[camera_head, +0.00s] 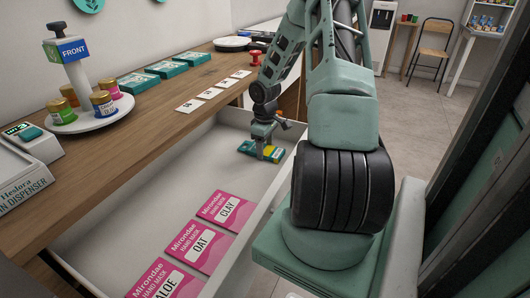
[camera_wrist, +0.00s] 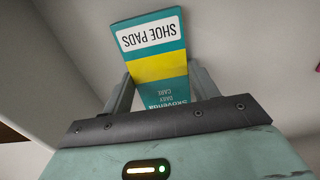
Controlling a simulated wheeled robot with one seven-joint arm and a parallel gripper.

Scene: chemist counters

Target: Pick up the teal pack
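The teal pack (camera_head: 249,149) has a yellow band and lies in the open white drawer, toward its far end. In the wrist view the pack (camera_wrist: 156,66) shows a white "SHOE PADS" label and sits between my two fingers, one along each side. My gripper (camera_head: 266,150) points down at the pack in the head view and covers part of it. The fingers are close to the pack's edges, but I cannot tell whether they press on it. The near end of the pack is hidden by my gripper's body.
Several pink hand mask packs (camera_head: 202,246) lie in the near part of the drawer (camera_head: 165,190). The wooden counter (camera_head: 120,130) beside it holds other teal packs (camera_head: 166,69), white cards (camera_head: 210,93), a stand with jars (camera_head: 85,120) and a dispenser. The drawer floor around the pack is clear.

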